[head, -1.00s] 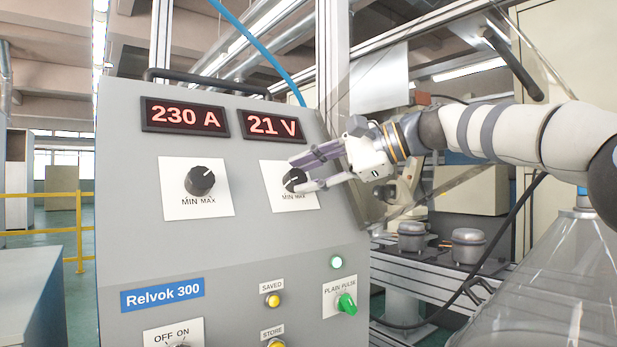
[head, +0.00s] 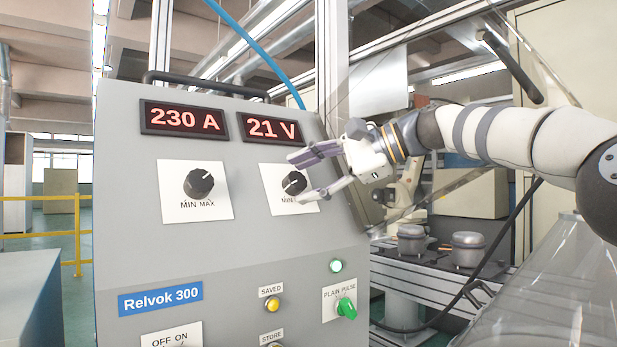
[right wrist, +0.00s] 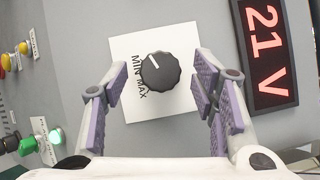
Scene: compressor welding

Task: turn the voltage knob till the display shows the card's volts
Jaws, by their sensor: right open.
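The voltage knob (head: 293,183) is black with a white pointer line, on a white MIN–MAX plate under the voltage display (head: 271,128), which reads 21 V. In the right wrist view the knob (right wrist: 160,71) sits between the fingers, with gaps on both sides. My right gripper (head: 312,177) is open in front of the knob, its purple-padded fingers apart and not touching it. In the right wrist view the gripper (right wrist: 163,90) shows the same open jaws. The card is not in view. My left gripper is not in view.
The left display (head: 181,118) reads 230 A above a second black knob (head: 199,182). Below are a green PLAIN/PULSE knob (head: 346,307), a lit green lamp (head: 336,266) and a yellow SAVED button (head: 272,304). Metal compressors (head: 467,249) stand at right behind the panel.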

